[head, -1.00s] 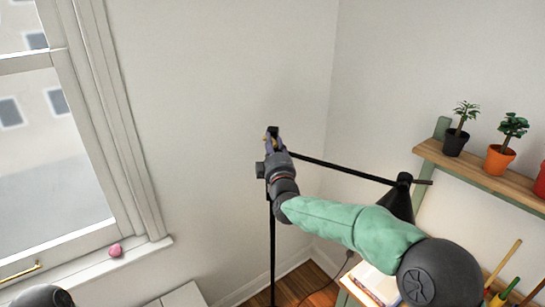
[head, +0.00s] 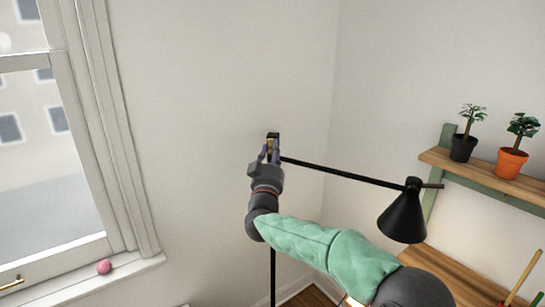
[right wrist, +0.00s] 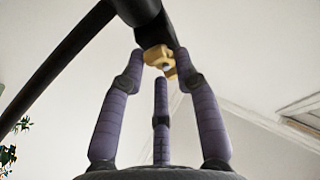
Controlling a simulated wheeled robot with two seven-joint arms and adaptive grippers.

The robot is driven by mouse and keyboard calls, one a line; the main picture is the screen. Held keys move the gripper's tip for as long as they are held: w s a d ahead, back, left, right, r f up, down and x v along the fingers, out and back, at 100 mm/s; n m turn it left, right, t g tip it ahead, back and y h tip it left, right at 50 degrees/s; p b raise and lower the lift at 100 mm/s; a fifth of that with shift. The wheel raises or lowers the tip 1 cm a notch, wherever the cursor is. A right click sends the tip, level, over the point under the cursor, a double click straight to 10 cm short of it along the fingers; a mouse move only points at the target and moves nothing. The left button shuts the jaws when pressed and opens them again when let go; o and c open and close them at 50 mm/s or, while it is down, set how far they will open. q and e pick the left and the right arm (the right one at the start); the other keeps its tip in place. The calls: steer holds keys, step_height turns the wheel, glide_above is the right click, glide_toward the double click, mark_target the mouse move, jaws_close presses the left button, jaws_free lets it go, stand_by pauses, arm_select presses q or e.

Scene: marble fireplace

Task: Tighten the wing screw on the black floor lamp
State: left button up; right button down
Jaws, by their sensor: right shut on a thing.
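The black floor lamp (head: 345,174) stands near the room corner, with an upright pole, a long arm sloping down to the right and a cone shade (head: 402,217). The wing screw (right wrist: 158,58) is brass-coloured and sits below the lamp's black joint (right wrist: 143,12) in the right wrist view. My right gripper (head: 269,153) is at the top of the pole. Its purple fingers (right wrist: 160,85) close around the wing screw from below in the wrist view. The fingers partly hide the screw in the head view. My left gripper is not in view.
A wooden shelf (head: 485,175) on the right holds a black pot (head: 462,148) and an orange pot (head: 511,163) with plants. A wooden desktop (head: 455,275) lies below the shade. A window with a pink ball (head: 104,267) on its sill is at left.

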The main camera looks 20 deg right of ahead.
steer(key=shift+f+m+h, duration=0.15)
steer(key=shift+m+h, duration=0.15)
steer(key=shift+m, duration=0.5)
steer(key=c, duration=0.9)
jaws_free()
steer(key=v, duration=1.2)
steer(key=shift+a, duration=0.15)
